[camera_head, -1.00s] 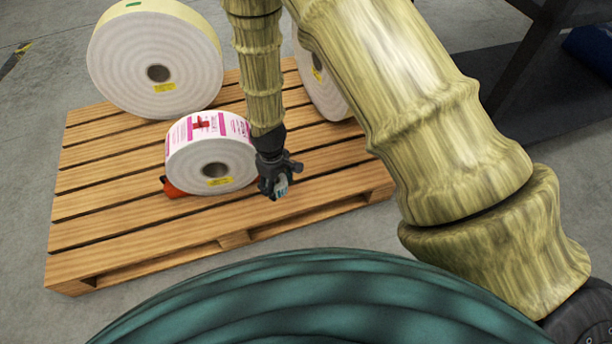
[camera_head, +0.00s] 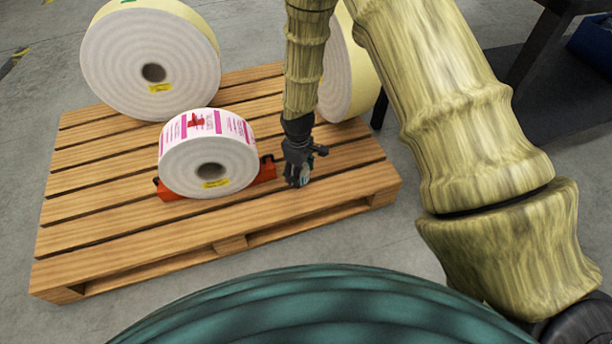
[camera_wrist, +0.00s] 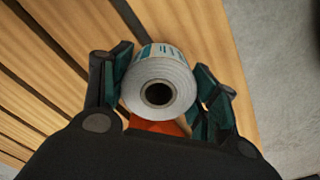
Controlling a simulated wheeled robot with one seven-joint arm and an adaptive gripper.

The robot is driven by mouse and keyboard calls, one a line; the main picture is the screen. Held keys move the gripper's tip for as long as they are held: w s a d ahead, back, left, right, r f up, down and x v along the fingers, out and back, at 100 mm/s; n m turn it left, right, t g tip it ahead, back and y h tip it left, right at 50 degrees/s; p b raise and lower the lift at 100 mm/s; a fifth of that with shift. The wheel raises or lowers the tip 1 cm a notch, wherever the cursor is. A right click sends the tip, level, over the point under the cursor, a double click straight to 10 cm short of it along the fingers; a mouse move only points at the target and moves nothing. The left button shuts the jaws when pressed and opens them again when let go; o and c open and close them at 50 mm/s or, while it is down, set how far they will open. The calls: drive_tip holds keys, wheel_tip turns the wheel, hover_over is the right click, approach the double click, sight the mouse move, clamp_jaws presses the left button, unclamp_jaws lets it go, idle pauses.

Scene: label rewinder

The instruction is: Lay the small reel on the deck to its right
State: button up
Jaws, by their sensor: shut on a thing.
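The small reel (camera_wrist: 160,88) is white with teal print and a dark core hole. It sits between the two fingers of my gripper (camera_wrist: 162,92) in the wrist view, and they are shut on it. In the head view my gripper (camera_head: 298,176) points down over the right front of the pallet deck (camera_head: 345,178), and only a pale bit of the small reel (camera_head: 304,183) shows there. I cannot tell whether the reel touches the boards. The gripper is to the right of the pink-printed reel and apart from it.
The pink-printed reel (camera_head: 208,165) stands upright in an orange cradle (camera_head: 265,172); orange also shows below the small reel in the wrist view (camera_wrist: 158,128). Large reels stand at back left (camera_head: 120,60) and back right (camera_head: 348,75). The deck's front right boards are clear.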

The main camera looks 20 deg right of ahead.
sight(305, 166)
drive_tip(key=shift+w+d+f+b, duration=0.1)
drive_tip(key=shift+w+d+b, duration=0.15)
drive_tip(key=shift+w+d, duration=0.3)
drive_tip(key=shift+w+d+f+b, duration=0.1)
drive_tip(key=shift+w+d+b, duration=0.2)
drive_tip(key=shift+d, duration=0.35)
drive_tip(key=shift+f+b, duration=1.2)
drive_tip(key=shift+f, duration=0.45)
drive_tip(key=shift+f, duration=0.15)
drive_tip(key=o, duration=1.1)
